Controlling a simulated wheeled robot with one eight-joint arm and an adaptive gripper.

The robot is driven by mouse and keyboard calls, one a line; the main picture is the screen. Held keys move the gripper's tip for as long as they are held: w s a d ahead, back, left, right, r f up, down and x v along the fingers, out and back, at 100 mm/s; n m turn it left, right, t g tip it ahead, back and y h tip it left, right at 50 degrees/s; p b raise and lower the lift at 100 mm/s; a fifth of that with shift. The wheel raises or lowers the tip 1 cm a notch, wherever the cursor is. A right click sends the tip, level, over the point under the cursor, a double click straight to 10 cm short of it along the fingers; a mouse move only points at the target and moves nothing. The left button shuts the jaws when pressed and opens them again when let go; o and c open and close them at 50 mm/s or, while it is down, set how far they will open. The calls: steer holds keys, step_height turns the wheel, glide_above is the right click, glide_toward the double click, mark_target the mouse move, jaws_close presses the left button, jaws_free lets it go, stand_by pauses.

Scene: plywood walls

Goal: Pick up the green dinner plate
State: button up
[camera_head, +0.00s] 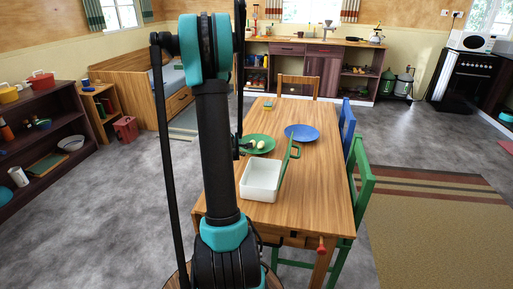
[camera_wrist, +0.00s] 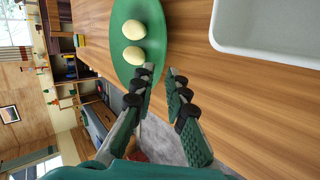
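The green dinner plate (camera_head: 262,149) lies on the wooden table, left of the middle, with two pale egg-like things (camera_head: 257,145) on it. In the wrist view the green plate (camera_wrist: 127,70) is at upper left with the two pale things (camera_wrist: 134,42) on it. My gripper (camera_wrist: 163,73) is open, its two fingers apart, close to the plate's near edge. The left finger overlaps the plate's rim in the picture; I cannot tell if they touch. In the head view my arm hides part of the gripper, which shows at the plate's left side (camera_head: 239,150).
A white tub (camera_head: 261,192) stands on the table (camera_head: 310,190) in front of the plate. A blue plate (camera_head: 302,132) lies to the right. A green handled thing (camera_head: 287,160) stands by the tub. Blue and green chairs (camera_head: 361,185) stand along the right side.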

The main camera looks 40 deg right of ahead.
mark_target(248, 158)
steer(key=shift+x, duration=2.5)
steer(key=shift+c, duration=0.6)
jaws_close()
steer(key=shift+r, duration=0.15)
